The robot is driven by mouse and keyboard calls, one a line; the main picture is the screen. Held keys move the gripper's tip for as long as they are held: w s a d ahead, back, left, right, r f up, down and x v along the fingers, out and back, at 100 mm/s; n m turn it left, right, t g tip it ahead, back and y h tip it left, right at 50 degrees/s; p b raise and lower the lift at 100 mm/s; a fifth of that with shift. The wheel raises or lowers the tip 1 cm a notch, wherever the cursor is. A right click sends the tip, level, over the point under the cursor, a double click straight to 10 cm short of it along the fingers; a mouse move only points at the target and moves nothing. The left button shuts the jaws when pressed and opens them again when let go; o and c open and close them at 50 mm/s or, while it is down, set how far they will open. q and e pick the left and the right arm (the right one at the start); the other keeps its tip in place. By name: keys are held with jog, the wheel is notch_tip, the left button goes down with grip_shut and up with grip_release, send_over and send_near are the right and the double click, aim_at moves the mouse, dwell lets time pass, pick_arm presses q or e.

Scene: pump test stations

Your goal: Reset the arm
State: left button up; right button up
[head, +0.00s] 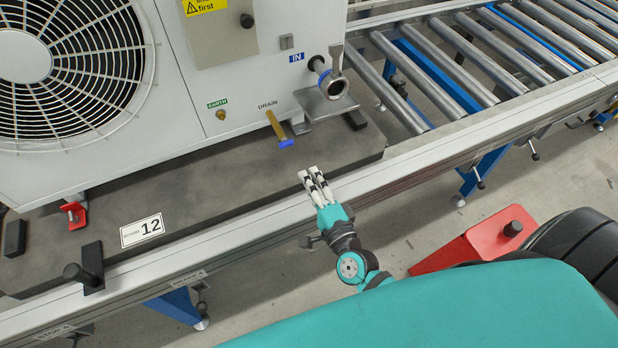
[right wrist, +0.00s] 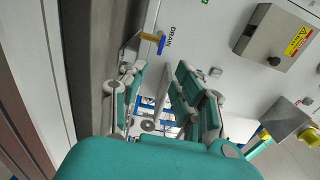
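My right gripper (head: 309,174) is in the head view, over the front edge of the conveyor beside the pump unit. Its fingers point up in the picture, toward the blue-tipped drain valve (head: 286,143), and stay apart from it. In the right wrist view the gripper (right wrist: 158,75) has its two fingers spread with a clear gap and nothing between them. The drain valve also shows there (right wrist: 153,39), beyond the fingertips. My left gripper is not in view.
The white pump unit (head: 235,105) with a fan stands on a dark board (head: 200,190) labelled 12. An inlet pipe (head: 333,84) juts out at its right. Empty rollers (head: 480,65) extend right. A red block with a black knob (head: 465,243) is near my base.

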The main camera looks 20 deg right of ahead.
dwell(0.3)
jog(key=s+a+f+n+g+y, duration=0.2)
jog(key=s+a+n+g+y, duration=0.45)
jog(key=n, duration=0.75)
jog(key=s+d+n+g+h, duration=0.65)
jog(key=s+d+g, duration=0.2)
jog(key=s, duration=0.45)
notch_tip(320, 180, down, 25)
jog(key=s+p, duration=0.2)
jog(key=p, duration=0.1)
jog(key=s+d+f+g+p, duration=0.1)
jog(key=s+d+f+g, duration=0.1)
jog(key=s+f, duration=1.1)
jog(key=s+d, duration=0.1)
jog(key=s, duration=0.2)
jog(key=shift+d+h+p, duration=0.2)
jog(key=shift+h+p, duration=0.1)
